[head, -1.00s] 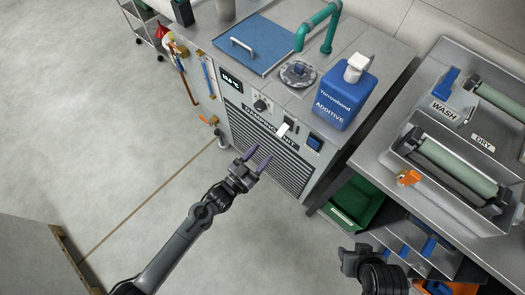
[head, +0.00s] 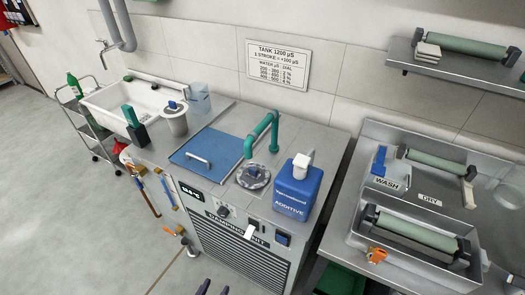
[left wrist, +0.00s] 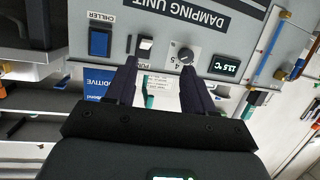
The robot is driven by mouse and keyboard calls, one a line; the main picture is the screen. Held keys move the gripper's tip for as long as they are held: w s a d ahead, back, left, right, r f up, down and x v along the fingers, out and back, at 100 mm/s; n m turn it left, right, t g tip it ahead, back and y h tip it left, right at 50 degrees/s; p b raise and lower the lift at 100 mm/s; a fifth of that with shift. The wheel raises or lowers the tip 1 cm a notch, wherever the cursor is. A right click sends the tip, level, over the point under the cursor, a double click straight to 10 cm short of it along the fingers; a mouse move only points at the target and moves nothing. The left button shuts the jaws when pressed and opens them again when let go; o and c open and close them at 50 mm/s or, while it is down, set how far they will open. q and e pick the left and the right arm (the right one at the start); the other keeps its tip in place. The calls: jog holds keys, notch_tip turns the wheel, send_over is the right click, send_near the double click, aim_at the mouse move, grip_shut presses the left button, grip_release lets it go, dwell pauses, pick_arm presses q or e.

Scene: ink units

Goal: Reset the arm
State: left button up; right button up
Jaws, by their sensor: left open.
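My left gripper (head: 214,288) shows only as two dark fingertips at the bottom edge of the head view, in front of the damping unit (head: 262,262). In the left wrist view my left gripper (left wrist: 160,68) is open, its two fingers apart with nothing held between them. The unit's panel (left wrist: 225,40) appears upside down beyond the fingertips, with a white switch (left wrist: 146,45), a dial (left wrist: 187,55) and a blue chiller switch (left wrist: 100,41). The rest of my left arm is hidden below the head view. My right gripper is in neither current view.
A blue additive bottle (head: 298,190), green pipe (head: 263,129) and blue lid (head: 208,150) are on the unit's top. A bench tray (head: 358,238) with green rollers stands right, a white sink (head: 119,101) back left. Floor (head: 75,215) at left is clear.

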pick_arm(q)
jog(key=s+a+r+n+g+y, duration=0.1)
jog(key=s+a+r+g+y, duration=0.1)
jog(key=s+a+g, duration=0.4)
jog(key=s+a+r+g+y, duration=0.2)
jog(key=s+g+y, duration=0.15)
jog(key=s, duration=0.45)
notch_tip(320, 180, up, 38)
jog(key=p, duration=3.8)
jog(key=shift+s+g+h+p, duration=0.2)
jog(key=shift+g+h+p, duration=0.1)
jog(key=shift+g+h, duration=0.15)
